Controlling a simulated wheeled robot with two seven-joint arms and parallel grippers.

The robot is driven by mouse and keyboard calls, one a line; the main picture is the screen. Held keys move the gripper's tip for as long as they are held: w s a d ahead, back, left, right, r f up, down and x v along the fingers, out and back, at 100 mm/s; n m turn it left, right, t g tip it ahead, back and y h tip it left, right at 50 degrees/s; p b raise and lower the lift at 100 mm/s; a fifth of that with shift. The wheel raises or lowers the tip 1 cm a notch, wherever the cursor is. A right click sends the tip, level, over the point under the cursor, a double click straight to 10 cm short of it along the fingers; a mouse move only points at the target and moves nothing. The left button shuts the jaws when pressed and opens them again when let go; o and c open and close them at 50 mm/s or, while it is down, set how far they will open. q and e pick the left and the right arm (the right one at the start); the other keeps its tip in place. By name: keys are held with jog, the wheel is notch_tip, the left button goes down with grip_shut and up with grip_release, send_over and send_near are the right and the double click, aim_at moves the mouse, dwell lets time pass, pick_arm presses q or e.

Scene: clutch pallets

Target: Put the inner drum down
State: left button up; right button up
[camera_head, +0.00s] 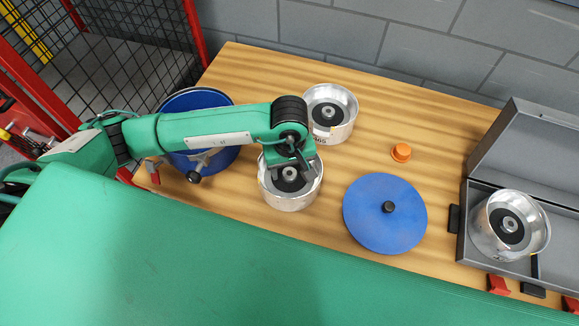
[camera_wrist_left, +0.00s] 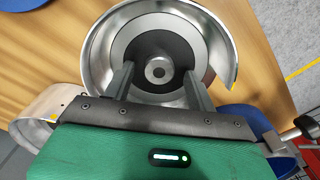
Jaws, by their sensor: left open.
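A silver inner drum (camera_head: 290,202) stands upright on the wooden table below my left gripper (camera_head: 289,172). In the left wrist view the drum (camera_wrist_left: 222,48) is a shiny open bowl with a dark centre and a round metal hub. My left gripper (camera_wrist_left: 160,88) is open there, its two fingers apart on either side of the hub, not closed on it. Whether the fingertips touch the drum I cannot tell. A second silver drum (camera_head: 345,133) stands just behind it, and a third (camera_head: 490,243) sits in the open grey case (camera_head: 462,246). My right gripper is not seen.
A blue drum (camera_head: 213,165) stands at the left, partly hidden by my left arm. A blue disc (camera_head: 375,235) with a dark knob lies to the right, an orange cap (camera_head: 401,152) behind it. Bare table (camera_head: 440,115) lies at the back right, before a grey wall.

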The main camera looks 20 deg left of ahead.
aim_at(289, 174)
pick_arm(q)
notch_tip(289, 174, up, 12)
jog(key=b, duration=0.3)
jog(key=shift+f+b, duration=0.2)
jog(key=shift+b, duration=0.1)
